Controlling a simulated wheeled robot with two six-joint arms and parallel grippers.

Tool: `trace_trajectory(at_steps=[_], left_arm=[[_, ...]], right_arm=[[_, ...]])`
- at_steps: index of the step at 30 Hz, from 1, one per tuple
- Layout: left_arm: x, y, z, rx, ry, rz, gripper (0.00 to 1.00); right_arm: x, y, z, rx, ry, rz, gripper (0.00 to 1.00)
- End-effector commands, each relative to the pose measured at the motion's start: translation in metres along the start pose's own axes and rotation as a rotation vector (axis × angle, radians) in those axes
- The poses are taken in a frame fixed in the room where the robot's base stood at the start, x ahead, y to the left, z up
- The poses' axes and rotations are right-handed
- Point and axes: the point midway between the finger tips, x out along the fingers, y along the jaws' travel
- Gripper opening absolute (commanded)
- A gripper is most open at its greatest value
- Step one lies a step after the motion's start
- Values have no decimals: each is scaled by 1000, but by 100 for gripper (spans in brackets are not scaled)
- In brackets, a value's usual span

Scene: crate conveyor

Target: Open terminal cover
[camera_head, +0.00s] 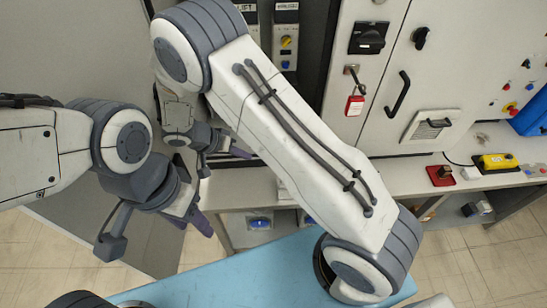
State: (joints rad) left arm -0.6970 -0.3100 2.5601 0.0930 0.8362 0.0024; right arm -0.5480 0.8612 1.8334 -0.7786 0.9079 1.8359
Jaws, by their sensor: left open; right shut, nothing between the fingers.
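I cannot pick out the terminal cover for certain in the head view; my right arm hides part of the cabinet and bench. My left gripper (194,217) is open, with its purple fingers pointing down and right, in front of the grey panel and left of the bench. My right gripper (238,152) is shut and empty. It is partly visible behind my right arm's large link, near the left end of the bench.
The bench (400,168) holds a red-based device (440,175) and a yellow control box (496,162). A light-blue surface (240,278) lies in front.

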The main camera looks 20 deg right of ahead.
Motion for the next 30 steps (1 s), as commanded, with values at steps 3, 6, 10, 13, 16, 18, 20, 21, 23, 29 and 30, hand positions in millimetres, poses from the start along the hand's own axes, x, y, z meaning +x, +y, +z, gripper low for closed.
trace_trajectory(at_steps=[3, 6, 10, 13, 16, 18, 20, 21, 23, 29, 30], left_arm=[[-10, 1, 0, 1, 0, 0, 50], [-19, 1, -1, 3, 0, 0, 50], [-31, 2, -2, 5, 0, 0, 50], [-39, 3, -2, 7, 0, 0, 50], [-52, 4, -3, 8, 0, 0, 50], [-57, 4, -3, 9, 0, 0, 50], [-60, 4, -3, 10, 0, 0, 50], [-61, 4, -3, 11, 0, 0, 50], [-63, 5, -3, 11, 0, 0, 50], [-63, 4, -3, 11, 0, 0, 50], [-63, 4, -3, 11, 0, 0, 50]], right_arm=[[19, 4, 0, -3, -5, 6, 0], [40, 4, 0, -4, -6, 8, 0], [68, 5, 0, -4, -7, 7, 0], [88, 4, 0, -3, -7, 5, 0], [94, 19, -1, -4, -6, 4, 0], [99, 26, 0, -5, -5, 4, 0], [102, 30, 0, -4, -5, 3, 0], [104, 33, 0, -3, -4, 2, 0], [106, 35, 0, -2, -4, 2, 0], [109, 37, 1, -3, -3, 0, 0], [109, 37, 1, -3, -3, 0, 0]])
